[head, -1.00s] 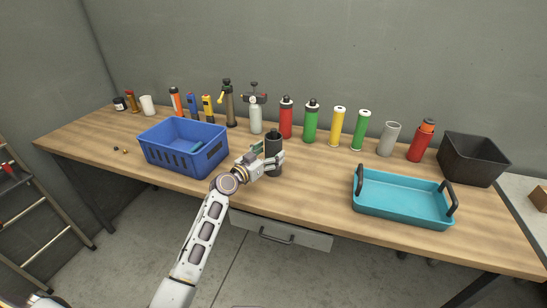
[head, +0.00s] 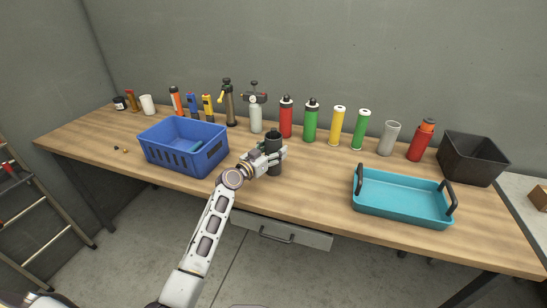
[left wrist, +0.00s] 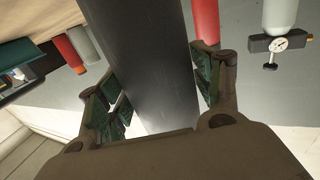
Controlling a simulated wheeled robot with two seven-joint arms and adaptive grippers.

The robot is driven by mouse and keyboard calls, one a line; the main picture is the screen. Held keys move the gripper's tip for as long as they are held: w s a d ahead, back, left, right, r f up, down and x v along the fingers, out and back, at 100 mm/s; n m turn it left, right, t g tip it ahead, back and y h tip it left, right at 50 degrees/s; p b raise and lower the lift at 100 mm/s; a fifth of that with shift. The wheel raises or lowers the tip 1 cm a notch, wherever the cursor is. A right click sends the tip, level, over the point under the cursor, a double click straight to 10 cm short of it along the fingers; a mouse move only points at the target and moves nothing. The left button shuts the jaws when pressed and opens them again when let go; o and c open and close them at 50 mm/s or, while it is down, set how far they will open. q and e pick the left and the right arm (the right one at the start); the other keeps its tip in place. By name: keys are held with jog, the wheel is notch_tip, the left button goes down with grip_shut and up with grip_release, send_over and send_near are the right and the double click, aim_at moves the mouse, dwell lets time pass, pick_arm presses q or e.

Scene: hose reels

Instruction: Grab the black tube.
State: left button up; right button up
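The black tube (head: 274,160) is a dark, upright cylinder with a narrower top, standing near the front edge of the wooden table, right of the blue crate. My left gripper (head: 275,154) is at its upper body, with a finger on either side. In the left wrist view the black tube (left wrist: 155,65) runs between the green-padded fingers of my left gripper (left wrist: 160,100). The fingers are spread, and a narrow gap seems to show beside the right pad. Contact at the left pad cannot be told. My right gripper is not in view.
A blue crate (head: 183,147) stands to the left, a turquoise tray (head: 403,198) to the right and a black bin (head: 473,158) beyond it. Several bottles and cylinders, including a red one (head: 286,119), line the back. The table between tube and tray is clear.

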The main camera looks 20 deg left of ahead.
pick_arm(q)
jog(key=c, duration=0.7)
jog(key=shift+r, duration=0.7)
notch_tip(320, 180, up, 8)
jog(key=shift+f+p, duration=0.2)
jog(key=shift+p, duration=0.4)
jog(key=shift+r, duration=0.5)
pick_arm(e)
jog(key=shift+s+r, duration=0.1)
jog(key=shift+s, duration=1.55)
